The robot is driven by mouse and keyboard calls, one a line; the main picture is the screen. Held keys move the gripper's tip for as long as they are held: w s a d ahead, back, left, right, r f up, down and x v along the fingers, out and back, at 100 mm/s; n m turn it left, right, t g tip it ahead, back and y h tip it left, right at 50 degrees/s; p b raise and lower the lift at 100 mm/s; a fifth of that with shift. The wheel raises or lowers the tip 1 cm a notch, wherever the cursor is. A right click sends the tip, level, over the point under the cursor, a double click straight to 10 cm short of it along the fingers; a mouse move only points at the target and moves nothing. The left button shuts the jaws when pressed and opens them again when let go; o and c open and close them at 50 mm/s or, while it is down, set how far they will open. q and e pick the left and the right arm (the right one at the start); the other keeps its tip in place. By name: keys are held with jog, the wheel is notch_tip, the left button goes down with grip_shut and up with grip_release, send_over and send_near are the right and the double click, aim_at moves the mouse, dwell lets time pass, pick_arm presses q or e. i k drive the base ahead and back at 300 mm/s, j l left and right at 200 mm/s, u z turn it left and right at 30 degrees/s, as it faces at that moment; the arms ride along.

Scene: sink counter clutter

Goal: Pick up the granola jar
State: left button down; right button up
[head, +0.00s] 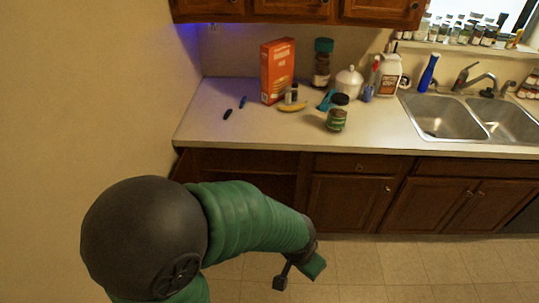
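Two jars stand on the counter, and I cannot read a label that says which is the granola jar. One is a tall clear jar with a teal lid and brown contents (321,70), at the back beside an orange box. The other is a shorter jar with a black lid and green label (337,119), nearer the front edge. Both stand upright. My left gripper (297,275) is low in front of the cabinets, well below the counter and apart from both jars. Its fingers are spread and nothing shows between them. My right gripper is out of view.
The counter (205,125) is clear at front left. A double sink (445,117) is at right; upper cabinets (295,8) hang above.

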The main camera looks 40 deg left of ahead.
aim_at(337, 115)
jog(key=i+l+u, duration=0.15)
jog(key=i+u, duration=0.15)
jog(key=u, duration=0.15)
jog(key=i+l+u, duration=0.25)
jog(key=u, duration=0.15)
jog(key=l+u, duration=0.15)
jog(key=u, duration=0.9)
jog(key=i+l+z, duration=0.35)
jog(key=i, duration=0.25)
jog(key=i+z, duration=0.35)
jog(key=i, duration=0.25)
jog(key=i+z, duration=0.35)
jog(key=i, duration=0.25)
